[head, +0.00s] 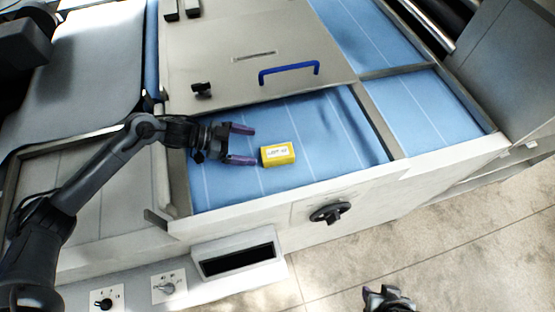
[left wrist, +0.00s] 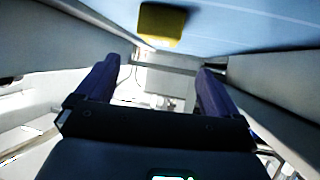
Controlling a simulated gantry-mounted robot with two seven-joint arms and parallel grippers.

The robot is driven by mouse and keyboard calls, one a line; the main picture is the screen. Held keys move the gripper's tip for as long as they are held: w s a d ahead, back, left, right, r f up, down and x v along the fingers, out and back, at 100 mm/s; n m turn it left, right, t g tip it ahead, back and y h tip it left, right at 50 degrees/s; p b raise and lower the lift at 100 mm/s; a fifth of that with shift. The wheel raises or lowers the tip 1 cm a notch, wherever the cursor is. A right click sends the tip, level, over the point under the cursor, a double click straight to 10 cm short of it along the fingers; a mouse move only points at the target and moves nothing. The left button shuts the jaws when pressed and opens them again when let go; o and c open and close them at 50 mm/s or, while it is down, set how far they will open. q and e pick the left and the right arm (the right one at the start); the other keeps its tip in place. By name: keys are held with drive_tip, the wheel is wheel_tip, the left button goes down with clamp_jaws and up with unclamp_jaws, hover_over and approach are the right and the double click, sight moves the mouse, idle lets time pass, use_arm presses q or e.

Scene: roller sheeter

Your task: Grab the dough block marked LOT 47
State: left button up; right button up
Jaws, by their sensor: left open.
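A small yellow block (head: 279,157) with a white label lies on the blue belt, near its front edge. The print on the label is too small to read. My left gripper (head: 253,144) is open and empty just left of the block, its purple fingers pointing toward it. In the left wrist view the yellow block (left wrist: 162,26) shows beyond the fingertips, roughly in line with the gap between them (left wrist: 158,68). My right gripper (head: 388,298) shows only in part at the bottom edge, away from the machine, and its jaws cannot be made out.
The blue belt (head: 225,185) is sunk between a front rail (head: 400,167) and a grey cover (head: 240,35) with a blue handle (head: 289,70). A metal divider (head: 375,120) borders the belt on the right. A black knob (head: 330,213) sits on the front panel.

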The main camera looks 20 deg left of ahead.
sight(277, 152)
use_arm(q)
drive_tip(key=shift+w+d+f, duration=0.2)
drive_tip(key=shift+d+f, duration=0.1)
drive_tip(key=shift+f, duration=0.25)
drive_tip(key=p+x, duration=0.1)
drive_tip(key=x, duration=0.5)
drive_tip(key=shift+s+d+r, duration=0.15)
drive_tip(key=shift+s, duration=0.05)
drive_tip(key=shift+w+d+f, duration=0.15)
drive_tip(key=shift+d+f, duration=0.1)
drive_tip(key=shift+d, duration=0.05)
drive_tip(key=shift+c, duration=0.3)
drive_tip(key=c, duration=1.2)
